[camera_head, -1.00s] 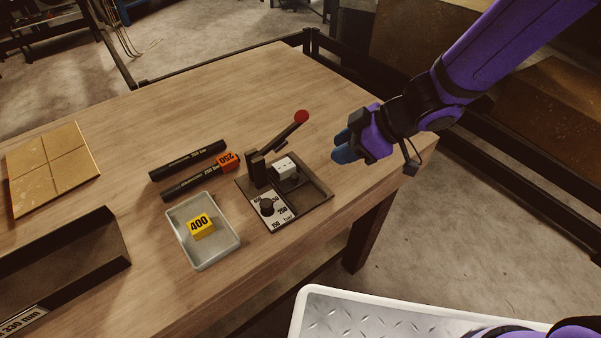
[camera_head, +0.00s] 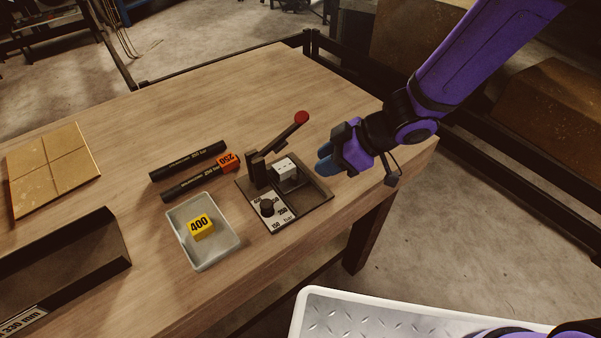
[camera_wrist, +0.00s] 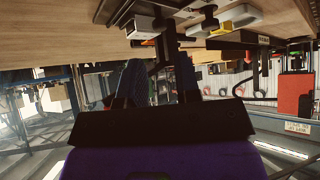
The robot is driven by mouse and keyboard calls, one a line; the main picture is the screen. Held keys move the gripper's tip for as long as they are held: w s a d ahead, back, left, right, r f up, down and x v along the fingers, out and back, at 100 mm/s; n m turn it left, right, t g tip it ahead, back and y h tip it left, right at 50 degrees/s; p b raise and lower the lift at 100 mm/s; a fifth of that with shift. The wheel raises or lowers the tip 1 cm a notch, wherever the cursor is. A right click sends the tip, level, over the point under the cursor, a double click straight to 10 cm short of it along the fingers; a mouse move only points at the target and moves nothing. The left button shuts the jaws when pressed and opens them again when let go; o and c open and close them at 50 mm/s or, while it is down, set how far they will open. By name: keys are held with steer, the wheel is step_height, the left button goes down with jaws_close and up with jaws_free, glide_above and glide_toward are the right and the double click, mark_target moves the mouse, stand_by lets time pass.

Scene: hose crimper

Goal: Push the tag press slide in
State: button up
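The tag press (camera_head: 318,197) is a dark base plate near the table's right edge. It carries a black lever with a red knob (camera_head: 301,117), a pale block (camera_head: 285,168) that looks like the slide, and a black dial (camera_head: 267,207) on a white numbered plate. My gripper (camera_head: 324,158), with blue fingertips, is just right of and above the press, apart from the pale block as far as I can tell. The fingertips look close together and hold nothing visible; their gap is unclear. In the wrist view the press (camera_wrist: 196,28) shows upside down beyond a blue finger (camera_wrist: 131,82).
Left of the press are a grey tray (camera_head: 206,262) with a yellow 400 tag (camera_head: 200,226), two black hoses (camera_head: 187,160), and an orange 250 tag (camera_head: 229,162). A dark open trough (camera_head: 100,262) and a tan tile (camera_head: 52,168) lie further left. The table's back middle is clear.

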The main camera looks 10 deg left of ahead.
mark_target(296, 176)
steer(key=shift+x, duration=3.8)
jaws_close()
